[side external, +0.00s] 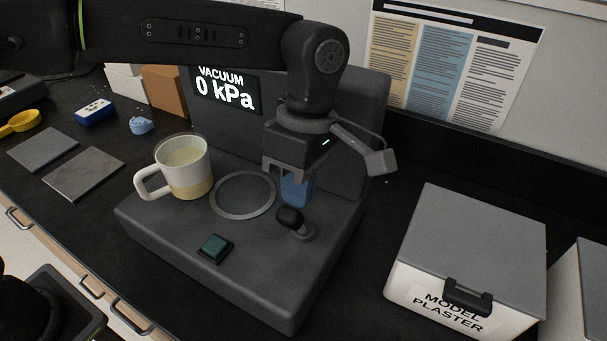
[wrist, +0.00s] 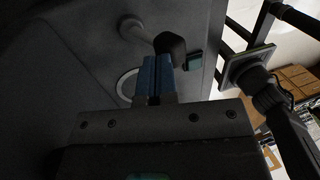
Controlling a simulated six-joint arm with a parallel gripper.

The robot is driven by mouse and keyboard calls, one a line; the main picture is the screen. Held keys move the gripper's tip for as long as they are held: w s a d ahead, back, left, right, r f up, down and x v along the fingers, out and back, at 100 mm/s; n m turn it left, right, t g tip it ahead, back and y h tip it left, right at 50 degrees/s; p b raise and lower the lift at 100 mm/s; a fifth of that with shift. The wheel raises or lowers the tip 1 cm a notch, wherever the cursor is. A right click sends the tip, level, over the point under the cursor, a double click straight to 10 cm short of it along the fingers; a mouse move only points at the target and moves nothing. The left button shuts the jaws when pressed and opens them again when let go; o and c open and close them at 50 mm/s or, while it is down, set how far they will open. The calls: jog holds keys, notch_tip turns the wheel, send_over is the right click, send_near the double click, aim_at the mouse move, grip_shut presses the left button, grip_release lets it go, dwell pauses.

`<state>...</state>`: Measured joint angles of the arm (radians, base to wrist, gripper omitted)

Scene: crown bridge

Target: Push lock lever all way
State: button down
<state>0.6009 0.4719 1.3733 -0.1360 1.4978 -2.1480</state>
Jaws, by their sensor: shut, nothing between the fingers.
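The lock lever (side external: 290,217) has a black knob on a grey round pivot and sits on the right part of the dark grey machine's top. In the wrist view the lever's knob (wrist: 170,45) shows just past my fingertips. My gripper (side external: 296,203) points down with its blue fingers together and empty, right behind the knob in the side view. In the wrist view my gripper (wrist: 158,60) is at the knob's edge; I cannot tell whether it touches. The machine (side external: 190,235) has a display reading VACUUM 0 kPa (side external: 225,91).
A metal ring (side external: 243,194) is set in the machine's top left of the lever. A mug (side external: 183,168) stands at the left, and a dark green button (side external: 215,248) is near the front. A model plaster box (side external: 470,255) stands at the right with a gap between.

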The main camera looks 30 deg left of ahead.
jog(key=s+v, duration=0.1)
jog(key=v, duration=0.9)
jog(key=s+a+r+m+t+h, duration=0.1)
jog(key=s+a+m+t, duration=0.15)
jog(key=a+m, duration=0.45)
jog(key=s+a+m+t, duration=0.2)
jog(key=s+a, duration=0.1)
jog(key=a, duration=0.7)
jog(key=s+a+f+m+t+y, duration=0.1)
jog(key=s+a+f+m+t, duration=0.3)
jog(key=s+a+f+m, duration=0.4)
jog(key=shift+s+a+f+m, duration=0.35)
jog(key=shift+s+a+m, duration=0.15)
jog(key=shift+a, duration=0.4)
